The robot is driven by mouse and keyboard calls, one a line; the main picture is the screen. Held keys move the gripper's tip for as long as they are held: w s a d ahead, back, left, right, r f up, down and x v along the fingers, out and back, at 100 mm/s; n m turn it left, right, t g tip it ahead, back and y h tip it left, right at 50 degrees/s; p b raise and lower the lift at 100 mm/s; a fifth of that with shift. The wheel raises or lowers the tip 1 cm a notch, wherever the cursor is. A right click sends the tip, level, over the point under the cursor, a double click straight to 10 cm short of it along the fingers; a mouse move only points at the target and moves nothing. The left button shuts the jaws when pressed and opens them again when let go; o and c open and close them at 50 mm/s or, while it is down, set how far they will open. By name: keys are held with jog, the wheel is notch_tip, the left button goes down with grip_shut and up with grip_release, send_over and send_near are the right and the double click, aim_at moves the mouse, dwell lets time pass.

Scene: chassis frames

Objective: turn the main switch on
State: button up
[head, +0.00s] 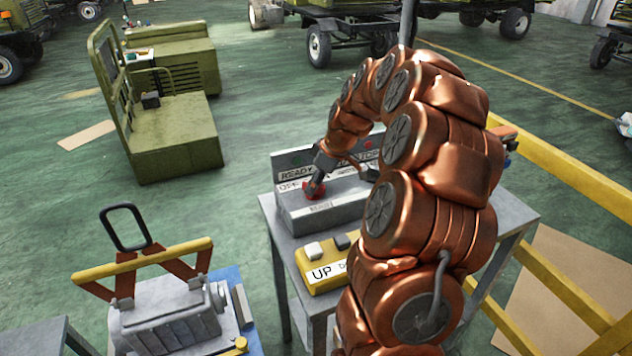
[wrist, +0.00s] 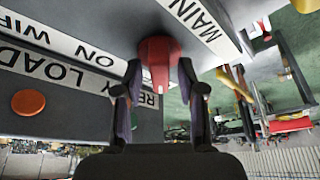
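The main switch is a red knob (wrist: 158,55) on a grey control box (head: 335,207). In the wrist view it sits beside a white label reading MAIN (wrist: 198,25). My gripper (wrist: 160,75) has one finger on each side of the knob, its tips against the knob's edges. In the head view my gripper (head: 318,180) reaches down onto the red knob (head: 314,190) at the box's left part and partly covers it. The contact faces are hidden.
A yellow box (head: 325,280) marked UP stands in front of the control box on a grey table (head: 283,250). An orange round part (wrist: 28,103) sits on the panel. A yellow railing (head: 570,175) runs at right. A grey machine (head: 170,325) stands at lower left.

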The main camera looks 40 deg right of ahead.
grip_shut()
